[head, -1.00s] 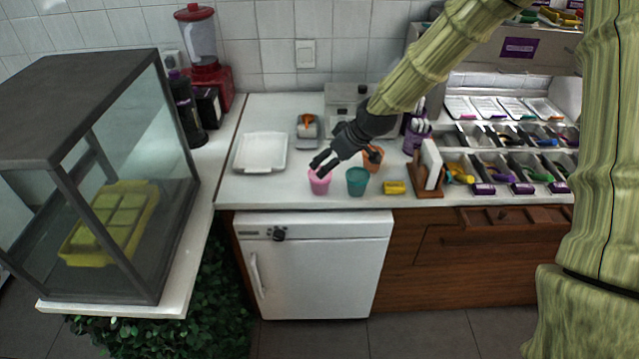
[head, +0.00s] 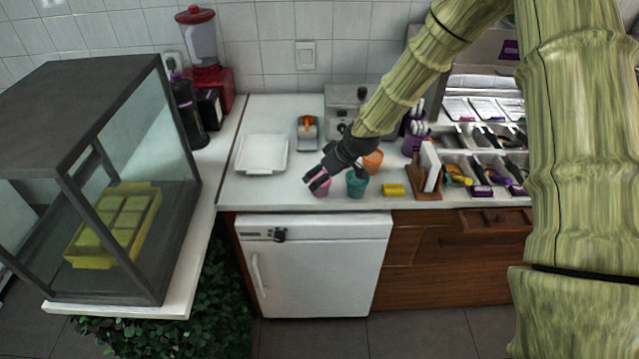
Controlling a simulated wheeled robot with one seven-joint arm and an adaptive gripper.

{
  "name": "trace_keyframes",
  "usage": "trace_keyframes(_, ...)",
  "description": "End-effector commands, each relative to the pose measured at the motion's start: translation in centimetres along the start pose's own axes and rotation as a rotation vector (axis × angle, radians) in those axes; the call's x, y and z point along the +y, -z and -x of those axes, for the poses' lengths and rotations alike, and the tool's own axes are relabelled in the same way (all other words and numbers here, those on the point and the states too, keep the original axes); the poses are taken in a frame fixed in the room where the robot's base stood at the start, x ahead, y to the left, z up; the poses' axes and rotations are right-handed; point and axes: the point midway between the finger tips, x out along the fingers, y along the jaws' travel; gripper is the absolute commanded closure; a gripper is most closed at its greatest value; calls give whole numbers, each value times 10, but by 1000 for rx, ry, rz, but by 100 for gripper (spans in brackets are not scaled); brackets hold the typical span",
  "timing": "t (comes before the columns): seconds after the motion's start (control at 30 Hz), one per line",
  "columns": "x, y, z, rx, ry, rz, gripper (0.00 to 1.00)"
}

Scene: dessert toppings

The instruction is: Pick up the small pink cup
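The small pink cup (head: 322,190) stands near the front edge of the white counter, partly hidden by my gripper's dark fingers. My gripper (head: 317,180) reaches in from the right, tilted down, with its fingers at the cup's upper part. I cannot tell whether the fingers straddle the rim, touch it or are shut on it. A teal cup (head: 357,186) stands just right of the pink cup, beneath my wrist. An orange cup (head: 373,162) stands behind the teal one, partly covered by my arm.
A white tray (head: 262,153) lies to the left on the counter (head: 225,190). A yellow block (head: 393,190) and a wooden napkin holder (head: 427,190) stand to the right. A glass case (head: 100,75) and red blender (head: 207,80) are at left. The counter left of the pink cup is clear.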

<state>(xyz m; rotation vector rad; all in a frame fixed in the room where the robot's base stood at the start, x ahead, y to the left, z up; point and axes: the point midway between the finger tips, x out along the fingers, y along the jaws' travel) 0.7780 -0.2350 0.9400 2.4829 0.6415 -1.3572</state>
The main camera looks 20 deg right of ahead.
Motion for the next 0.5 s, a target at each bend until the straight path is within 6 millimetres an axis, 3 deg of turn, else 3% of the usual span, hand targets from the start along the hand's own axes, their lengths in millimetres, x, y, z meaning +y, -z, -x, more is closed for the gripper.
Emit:
trace_keyframes(0.3, 1, -1, -25, 0, 1, 0, 13)
trace_keyframes(0.5, 1, -2, -31, 0, 0, 0, 13)
